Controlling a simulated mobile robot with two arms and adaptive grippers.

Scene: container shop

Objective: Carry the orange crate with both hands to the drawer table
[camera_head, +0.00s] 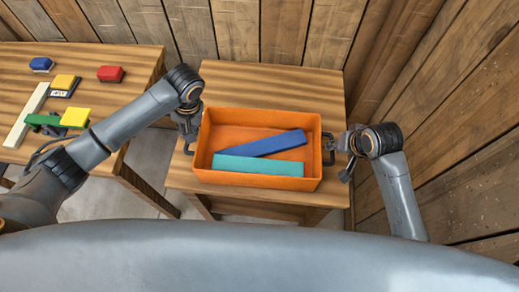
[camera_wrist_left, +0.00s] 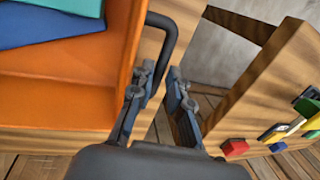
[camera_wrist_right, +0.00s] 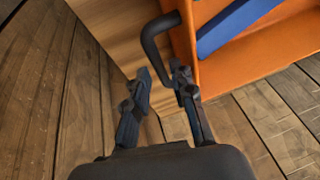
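The orange crate (camera_head: 258,184) sits level on a small wooden table (camera_head: 270,85). It holds a blue block (camera_head: 265,144) lying at an angle and a teal block (camera_head: 262,165) along its near side. Dark handles stick out from both ends. My left gripper (camera_wrist_left: 160,92) is open at the left handle (camera_wrist_left: 172,35), whose bar passes between the fingers. My right gripper (camera_wrist_right: 160,95) is open at the right handle (camera_wrist_right: 148,42), whose bar also shows between the fingers. I cannot tell which table is the drawer table.
A larger wooden table (camera_head: 100,60) stands at left across a floor gap. On it are a red block (camera_head: 110,74), a blue block (camera_head: 42,64), yellow and green pieces and a pale strip (camera_head: 25,118). Plank walls close the back and right. The small table is bare behind the crate.

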